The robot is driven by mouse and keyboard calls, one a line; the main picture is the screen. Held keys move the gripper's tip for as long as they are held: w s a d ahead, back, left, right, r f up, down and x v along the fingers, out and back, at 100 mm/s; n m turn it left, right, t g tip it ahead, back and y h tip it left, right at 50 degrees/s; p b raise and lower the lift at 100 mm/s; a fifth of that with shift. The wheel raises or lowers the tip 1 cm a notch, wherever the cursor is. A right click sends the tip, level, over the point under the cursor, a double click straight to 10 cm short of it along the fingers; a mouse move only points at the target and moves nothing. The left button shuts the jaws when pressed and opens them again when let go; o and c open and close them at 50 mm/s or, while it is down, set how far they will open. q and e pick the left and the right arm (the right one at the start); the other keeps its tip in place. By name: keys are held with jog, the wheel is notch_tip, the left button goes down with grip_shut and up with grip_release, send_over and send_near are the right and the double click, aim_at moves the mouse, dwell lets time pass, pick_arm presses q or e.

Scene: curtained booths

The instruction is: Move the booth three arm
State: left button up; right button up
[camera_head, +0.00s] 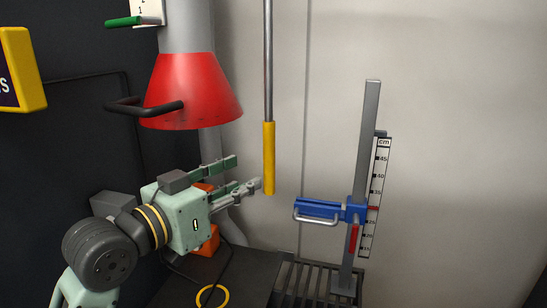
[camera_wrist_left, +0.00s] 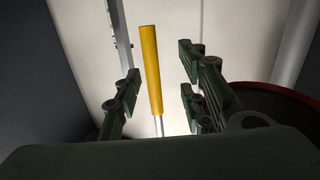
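A yellow grip (camera_head: 269,158) sits on the lower end of a thin grey rod (camera_head: 268,60) hanging upright in the head view. My left gripper (camera_head: 248,172) is open and empty just left of the grip, its fingers pointing at it. In the left wrist view the yellow grip (camera_wrist_left: 152,70) appears between the spread fingers of the left gripper (camera_wrist_left: 158,85); contact cannot be made out. A red hood (camera_head: 193,92) with a black handle (camera_head: 145,106) hangs above the gripper. A blue slider arm (camera_head: 320,208) with a handle sits on an upright post. My right gripper is out of view.
The post (camera_head: 368,130) carries a centimetre scale (camera_head: 376,195) and stands by a dark slatted grate (camera_head: 305,282). An orange block (camera_head: 207,240) and a yellow ring (camera_head: 212,295) are below the gripper. A pale curtain (camera_head: 460,150) hangs behind.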

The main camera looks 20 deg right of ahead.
aim_at(266, 161)
pick_arm(q)
jog(key=shift+m+h, duration=0.3)
jog(key=d+p, duration=0.1)
jog(key=d, duration=0.1)
jog(key=w+d+r+p, duration=0.1)
jog(key=d, duration=0.1)
jog(key=w+d+r, duration=0.1)
jog(key=d, duration=0.1)
jog(key=shift+w+d+r+p, duration=0.1)
jog(key=shift+w+r+p, duration=0.15)
jog(key=shift+p, duration=0.15)
jog(key=shift+w+d+f, duration=0.15)
jog(key=shift+w+d, duration=0.2)
jog(key=shift+d, duration=0.15)
jog(key=shift+c, duration=0.3)
jog(key=c, duration=0.8)
grip_shut()
